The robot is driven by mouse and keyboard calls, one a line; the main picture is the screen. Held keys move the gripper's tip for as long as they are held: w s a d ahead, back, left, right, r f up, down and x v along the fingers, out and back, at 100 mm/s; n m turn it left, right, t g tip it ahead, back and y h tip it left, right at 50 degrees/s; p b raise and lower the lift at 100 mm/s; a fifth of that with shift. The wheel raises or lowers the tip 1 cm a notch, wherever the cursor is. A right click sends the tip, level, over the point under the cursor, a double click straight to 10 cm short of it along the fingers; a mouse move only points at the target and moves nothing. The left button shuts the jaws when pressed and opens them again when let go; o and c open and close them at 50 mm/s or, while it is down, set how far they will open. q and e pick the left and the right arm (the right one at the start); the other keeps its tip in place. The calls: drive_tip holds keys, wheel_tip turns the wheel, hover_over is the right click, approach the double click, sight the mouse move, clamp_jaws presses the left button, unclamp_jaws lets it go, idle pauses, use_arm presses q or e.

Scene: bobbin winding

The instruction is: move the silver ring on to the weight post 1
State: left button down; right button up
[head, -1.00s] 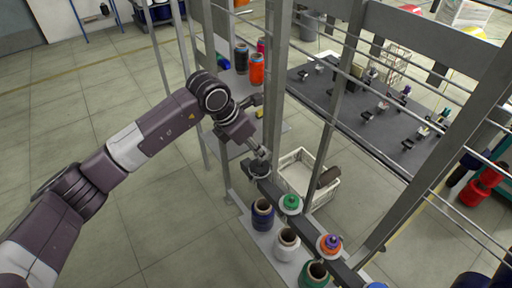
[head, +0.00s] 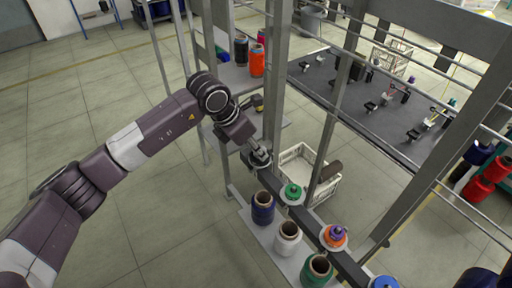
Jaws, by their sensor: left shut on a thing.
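My left gripper (head: 258,157) is at the far end of a dark rail (head: 312,216), beyond the green-topped post. It is shut on a small grey thing that looks like the silver ring, mostly hidden by the fingers. Along the rail stand posts with coloured tops: green (head: 292,191), orange with purple (head: 334,236) and blue (head: 383,283), each over a pale disc. I cannot tell which one is weight post 1. My right gripper is not in view.
Thread bobbins in dark blue (head: 263,207), white (head: 287,238) and green (head: 317,270) stand on a shelf beside the rail. Metal uprights (head: 274,75) rise close to my left gripper. A white crate (head: 298,160) stands behind. A dark table (head: 375,105) lies beyond.

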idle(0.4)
use_arm(q)
drive_tip(key=c, duration=1.5)
unclamp_jaws()
drive_tip(key=shift+o, duration=0.2)
drive_tip(key=v, duration=1.2)
